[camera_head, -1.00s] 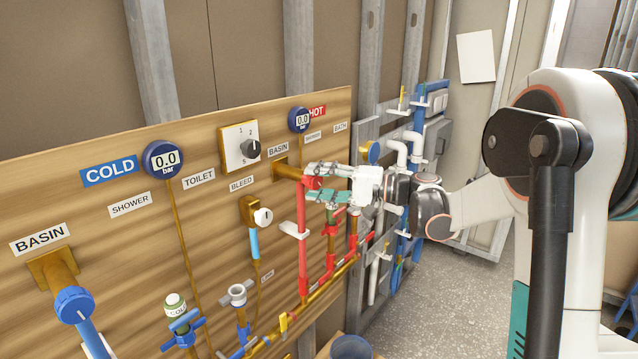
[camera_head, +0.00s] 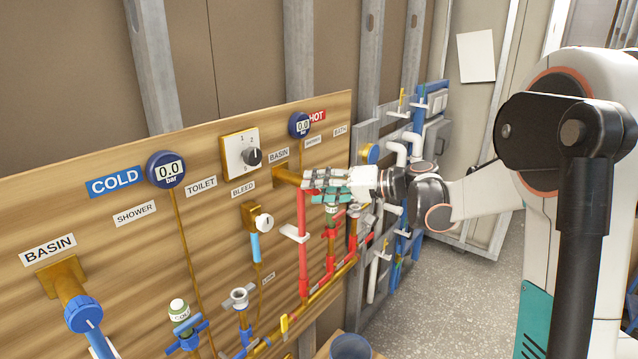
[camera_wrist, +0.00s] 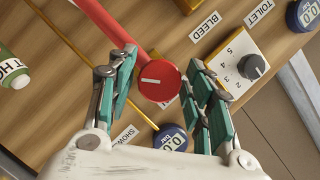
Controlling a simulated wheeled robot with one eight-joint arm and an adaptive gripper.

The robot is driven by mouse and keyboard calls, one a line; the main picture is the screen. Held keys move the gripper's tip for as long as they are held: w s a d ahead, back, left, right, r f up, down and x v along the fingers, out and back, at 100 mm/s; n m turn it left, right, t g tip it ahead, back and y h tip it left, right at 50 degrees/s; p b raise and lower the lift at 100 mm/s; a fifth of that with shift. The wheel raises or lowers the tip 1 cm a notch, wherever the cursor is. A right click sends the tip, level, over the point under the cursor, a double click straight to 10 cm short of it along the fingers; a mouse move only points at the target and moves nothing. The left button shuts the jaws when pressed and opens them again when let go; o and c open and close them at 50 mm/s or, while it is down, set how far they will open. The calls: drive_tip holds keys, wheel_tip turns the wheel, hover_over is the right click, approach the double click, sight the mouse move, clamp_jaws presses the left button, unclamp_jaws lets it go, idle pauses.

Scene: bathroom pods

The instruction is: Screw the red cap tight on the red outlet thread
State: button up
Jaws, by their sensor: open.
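The red cap (camera_wrist: 160,81) is a round disc with a white line on its face, in the middle of the wrist view. A red pipe (camera_wrist: 103,20) runs up to it from the upper left. The outlet thread is hidden behind the cap, and I cannot tell how tightly the cap sits. My gripper (camera_wrist: 160,66) is open, with a teal-padded finger on each side of the cap and a visible gap on both sides. In the head view my gripper (camera_head: 312,186) is at the top of the red pipe (camera_head: 302,235) and hides the cap.
The selector box (camera_head: 240,153) and BLEED valve (camera_head: 258,222) are on the wooden board left of my gripper. A HOT gauge (camera_head: 299,125) is above it. Open floor (camera_head: 440,290) lies at the lower right.

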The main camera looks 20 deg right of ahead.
drive_tip(key=n+t+h+p, duration=0.1)
drive_tip(key=n+h, duration=0.1)
drive_tip(key=n, duration=0.2)
drive_tip(key=n+t+h+p, duration=0.1)
drive_tip(key=n+h, duration=0.1)
drive_tip(key=n, duration=0.1)
drive_tip(key=shift+a+n+h, duration=0.1)
drive_tip(key=shift+n+h, duration=0.2)
drive_tip(key=shift+n, duration=0.1)
drive_tip(key=shift+c, duration=0.6)
drive_tip(key=c, duration=0.9)
drive_tip(key=o, duration=1.3)
drive_tip(key=shift+s, duration=0.1)
